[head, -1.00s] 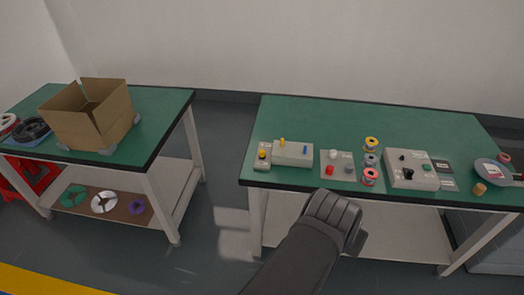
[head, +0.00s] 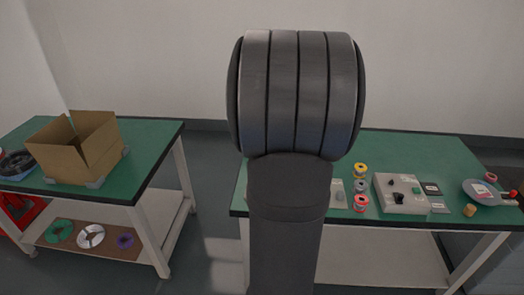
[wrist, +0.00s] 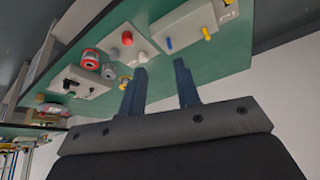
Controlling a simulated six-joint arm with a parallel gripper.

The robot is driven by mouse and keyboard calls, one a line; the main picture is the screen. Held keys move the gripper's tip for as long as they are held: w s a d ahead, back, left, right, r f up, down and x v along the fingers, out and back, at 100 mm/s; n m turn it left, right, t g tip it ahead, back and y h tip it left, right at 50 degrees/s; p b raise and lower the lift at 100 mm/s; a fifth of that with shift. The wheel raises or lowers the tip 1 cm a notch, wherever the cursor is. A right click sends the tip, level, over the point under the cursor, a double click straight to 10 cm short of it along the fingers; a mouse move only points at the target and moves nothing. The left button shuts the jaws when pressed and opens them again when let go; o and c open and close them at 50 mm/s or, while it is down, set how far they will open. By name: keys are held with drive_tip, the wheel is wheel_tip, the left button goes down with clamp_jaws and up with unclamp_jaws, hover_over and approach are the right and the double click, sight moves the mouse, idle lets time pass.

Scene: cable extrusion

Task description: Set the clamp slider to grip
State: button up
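A pale box with a blue peg (wrist: 169,43) and a yellow peg (wrist: 206,33) stands on the green bench in the wrist view. Either peg may be the clamp slider; no label can be read. In the head view my arm hides this box. My gripper (wrist: 160,82) is open and empty, its two dark fingers apart and pointing towards the bench. The fingers appear clear of the box and pegs. In the head view the fingers are hidden behind my arm.
A plate with a red button (wrist: 127,38) lies next to the pegged box. A cardboard box (head: 75,147) stands on the left table.

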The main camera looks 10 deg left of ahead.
drive_tip(key=w+a+f+n, duration=0.1)
drive_tip(key=w+a+f, duration=0.15)
drive_tip(key=a, duration=0.45)
drive_tip(key=w+a+f+n, duration=0.1)
drive_tip(key=w+a, duration=0.3)
drive_tip(key=a, duration=0.4)
drive_tip(key=shift+y, duration=0.3)
drive_tip(key=x, duration=1.7)
drive_tip(key=shift+s+d+f, duration=0.2)
drive_tip(key=shift+s, duration=0.2)
drive_tip(key=shift+c, duration=0.2)
drive_tip(key=shift+w, duration=0.1)
clamp_jaws()
